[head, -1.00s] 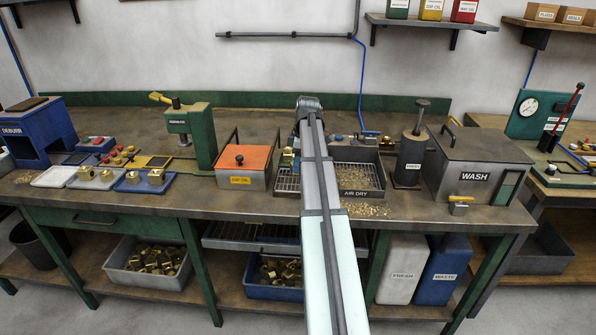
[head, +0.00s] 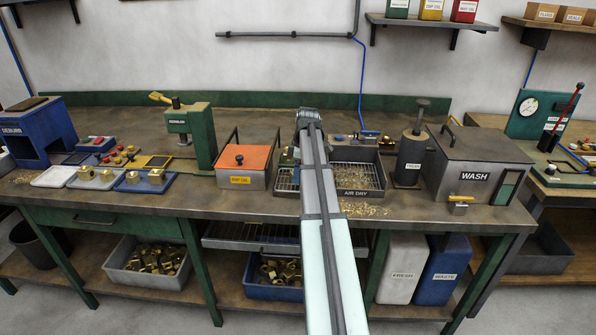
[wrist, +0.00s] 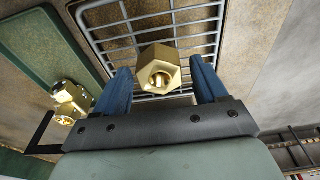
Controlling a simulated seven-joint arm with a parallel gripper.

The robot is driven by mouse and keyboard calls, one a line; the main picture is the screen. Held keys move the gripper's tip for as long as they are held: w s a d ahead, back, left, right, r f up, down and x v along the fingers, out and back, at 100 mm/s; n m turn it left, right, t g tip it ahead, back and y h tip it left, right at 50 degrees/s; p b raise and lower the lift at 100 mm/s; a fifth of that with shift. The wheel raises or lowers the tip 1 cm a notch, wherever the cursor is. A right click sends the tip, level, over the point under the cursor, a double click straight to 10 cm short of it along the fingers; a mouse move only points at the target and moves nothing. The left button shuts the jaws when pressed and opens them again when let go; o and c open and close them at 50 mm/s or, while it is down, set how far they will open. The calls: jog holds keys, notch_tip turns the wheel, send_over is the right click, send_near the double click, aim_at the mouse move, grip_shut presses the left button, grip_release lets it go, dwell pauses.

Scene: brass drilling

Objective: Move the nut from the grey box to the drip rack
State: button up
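A brass hex nut (wrist: 158,72) shows in the wrist view, its hole facing the camera. It is between the blue fingers of my gripper (wrist: 162,80), with a gap on each side. My gripper is open around it. The wire drip rack (wrist: 113,40) lies behind the nut, which appears to rest on its bars. In the head view the drip rack (head: 287,186) shows left of my arm, which hides my gripper and the nut. A grey box (head: 122,278) of brass parts stands on the lower shelf; I cannot tell whether the nut came from it.
Brass fittings (wrist: 72,101) sit left of my gripper, beside a green strip (wrist: 40,50). In the head view, the orange-lidded dip oil box (head: 244,166) stands left of the rack. The air dry tray (head: 362,194) is to its right, then the wash box (head: 478,170).

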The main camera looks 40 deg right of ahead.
notch_tip(320, 180, up, 12)
jog(key=s+d, duration=0.1)
jog(key=shift+s+d, duration=0.15)
dwell(0.6)
dwell(0.5)
